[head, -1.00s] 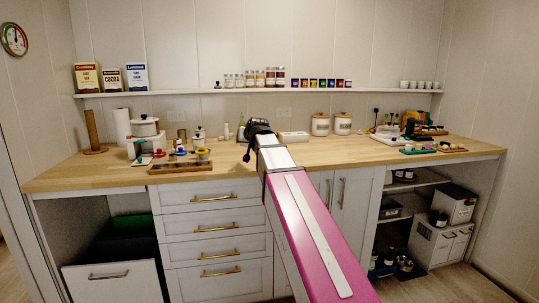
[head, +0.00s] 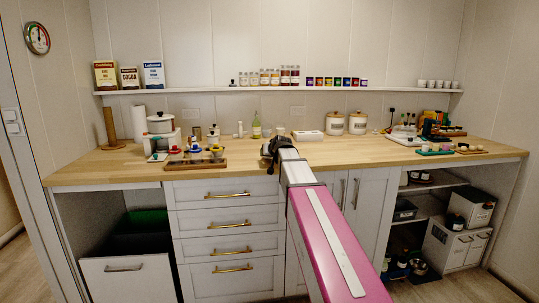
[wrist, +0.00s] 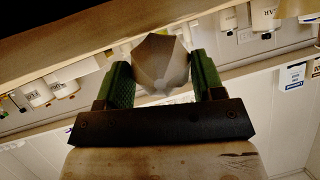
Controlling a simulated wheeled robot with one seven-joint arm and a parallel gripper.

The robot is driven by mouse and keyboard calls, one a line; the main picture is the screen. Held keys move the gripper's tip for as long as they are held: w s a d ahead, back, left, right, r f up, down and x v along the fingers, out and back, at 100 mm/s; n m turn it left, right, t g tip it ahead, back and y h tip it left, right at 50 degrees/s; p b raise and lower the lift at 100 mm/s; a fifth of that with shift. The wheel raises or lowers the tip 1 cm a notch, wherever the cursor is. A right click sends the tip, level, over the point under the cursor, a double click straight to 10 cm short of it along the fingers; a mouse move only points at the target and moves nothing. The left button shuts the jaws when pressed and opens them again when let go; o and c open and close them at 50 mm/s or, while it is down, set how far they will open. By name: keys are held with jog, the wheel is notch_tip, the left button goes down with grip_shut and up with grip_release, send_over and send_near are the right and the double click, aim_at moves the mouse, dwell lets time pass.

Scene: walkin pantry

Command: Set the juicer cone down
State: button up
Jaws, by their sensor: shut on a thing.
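In the wrist view, my gripper (wrist: 163,80) has its two green pads closed on the sides of the juicer cone (wrist: 160,60), a pale, ridged, pointed piece. In the head view, my gripper (head: 270,149) is a dark shape at the end of my arm, near the wooden counter's (head: 330,154) front middle. The cone is hidden or too small to tell there. I cannot tell how high it is above the counter; no contact with the counter shows.
A wooden tray with small cups (head: 195,164) stands left of my gripper. Behind are a bottle (head: 256,128), a white box (head: 308,136) and white canisters (head: 335,124). Small items on boards (head: 435,151) lie at the right. Bare counter shows right of my gripper.

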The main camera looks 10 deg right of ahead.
jog(key=shift+f, duration=0.15)
jog(key=o, duration=1.1)
jog(key=v, duration=1.2)
